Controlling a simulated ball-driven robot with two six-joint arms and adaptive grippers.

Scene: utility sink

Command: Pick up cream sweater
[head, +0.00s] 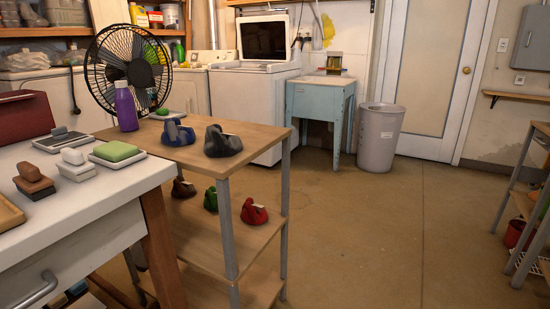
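I see no cream sweater in the head view. The white washer (251,105) at the back has its lid raised, and its inside is hidden from here. The light blue utility sink (320,104) stands to its right, and the inside of its basin is hard to make out. Neither of my grippers is in view.
A wooden shelf cart (257,135) with tape dispensers, a fan (128,68) and a purple bottle (125,107) stands at left centre, beside a white table (95,192). A grey bin (381,137) stands by the sink. The brown floor at centre right is clear.

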